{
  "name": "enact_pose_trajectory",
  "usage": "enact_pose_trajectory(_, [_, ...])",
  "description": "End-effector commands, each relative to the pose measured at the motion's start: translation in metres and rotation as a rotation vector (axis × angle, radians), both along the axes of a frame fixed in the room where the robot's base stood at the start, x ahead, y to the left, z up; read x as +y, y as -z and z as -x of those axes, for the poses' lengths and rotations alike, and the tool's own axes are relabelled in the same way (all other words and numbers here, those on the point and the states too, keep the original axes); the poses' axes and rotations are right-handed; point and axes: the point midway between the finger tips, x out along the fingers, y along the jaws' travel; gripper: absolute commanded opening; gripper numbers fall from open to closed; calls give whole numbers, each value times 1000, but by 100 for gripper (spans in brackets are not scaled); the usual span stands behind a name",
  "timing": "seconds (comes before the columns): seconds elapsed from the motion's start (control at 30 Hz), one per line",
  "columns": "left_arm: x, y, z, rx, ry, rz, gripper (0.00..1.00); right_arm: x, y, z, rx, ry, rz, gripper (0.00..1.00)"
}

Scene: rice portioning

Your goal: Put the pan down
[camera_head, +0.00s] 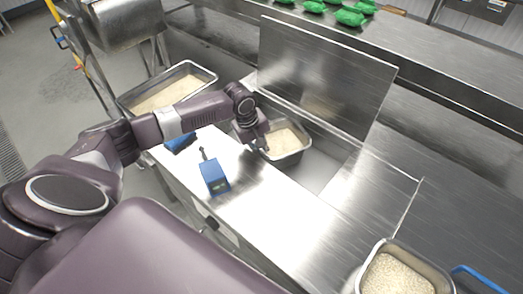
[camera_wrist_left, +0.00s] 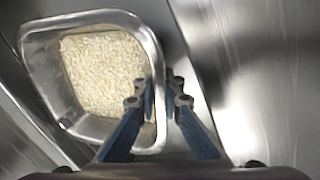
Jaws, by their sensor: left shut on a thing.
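The pan (camera_head: 300,150) is a steel container of rice, in the middle of the head view at the recessed well in the counter. My left gripper (camera_head: 262,147) is at its near left rim. In the left wrist view the same pan (camera_wrist_left: 40,57) lies at the upper left, with rice inside. There the two blue-padded fingers of my left gripper (camera_wrist_left: 163,105) are shut on the pan's right wall, one finger inside and one outside. Whether the pan's bottom touches the surface below cannot be told. My right gripper is not in view.
A larger tray of rice (camera_head: 206,75) stands at the upper left. Another rice pan (camera_head: 364,274) stands at the lower right beside a blue-rimmed item (camera_head: 476,275). A blue device (camera_head: 214,176) lies on the counter (camera_head: 262,207). An upright steel lid (camera_head: 322,77) stands behind the well. Green bags (camera_head: 350,17) lie on the back shelf.

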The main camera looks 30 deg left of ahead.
Motion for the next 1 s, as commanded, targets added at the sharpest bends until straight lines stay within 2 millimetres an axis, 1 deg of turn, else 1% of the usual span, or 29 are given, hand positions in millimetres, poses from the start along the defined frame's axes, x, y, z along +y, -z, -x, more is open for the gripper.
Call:
enact_pose_trajectory(0.03, [0, 1, 0, 1, 0, 0, 8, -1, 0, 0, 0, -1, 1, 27])
enact_pose_trajectory(0.1, [0, 1, 0, 0, 0, 0, 16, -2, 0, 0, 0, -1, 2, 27])
enact_pose_trajectory(0.37, [0, 0, 0, 0, 0, 0, 16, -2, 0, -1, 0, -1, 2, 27])
enact_pose_trajectory(0.47, [1, -4, 1, 0, 0, -1, 16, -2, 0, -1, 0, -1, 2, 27])
enact_pose_trajectory(0.57, [3, -17, 3, -2, 0, 0, 16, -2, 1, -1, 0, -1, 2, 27])
enact_pose_trajectory(0.67, [5, -36, 7, -3, 0, -1, 16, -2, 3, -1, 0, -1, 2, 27])
enact_pose_trajectory(0.8, [9, -66, 14, -3, 0, -1, 16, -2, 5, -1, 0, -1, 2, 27])
enact_pose_trajectory(1.0, [13, -100, 21, -2, 0, 0, 16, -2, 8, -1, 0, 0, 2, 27])
